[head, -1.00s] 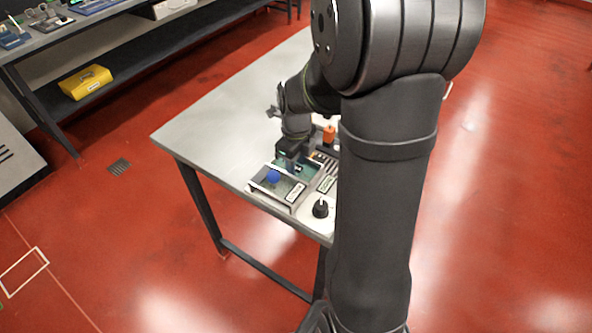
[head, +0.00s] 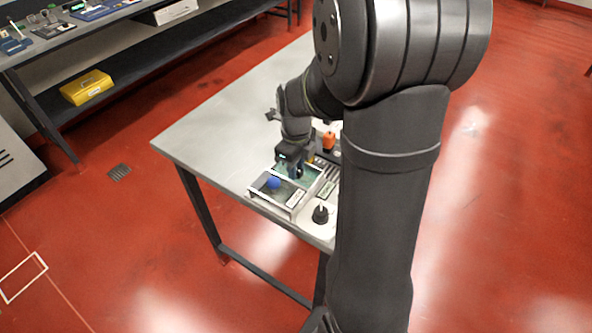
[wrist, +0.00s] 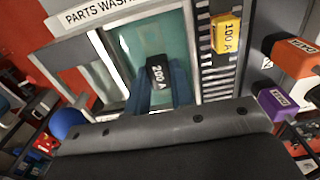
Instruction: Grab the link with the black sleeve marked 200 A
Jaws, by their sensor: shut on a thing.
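The link with the black sleeve marked 200 A (wrist: 158,76) shows in the upper middle of the wrist view, label facing the camera. My gripper (wrist: 157,92) is shut on it, with a dark bluish finger on each side of the sleeve. The link is over or in the teal basin of the parts washer (wrist: 88,15); I cannot tell whether it touches the bottom. In the head view my gripper (head: 295,172) is down at the washer, and the link is hidden there.
A yellow 100 A link (wrist: 226,35) sits in a slotted rack right of the basin. Orange (wrist: 292,58) and purple (wrist: 277,103) blocks stand further right. A blue ball (head: 273,183) is at the washer's left and a black knob (head: 320,213) at front. The table's left half (head: 215,130) is clear.

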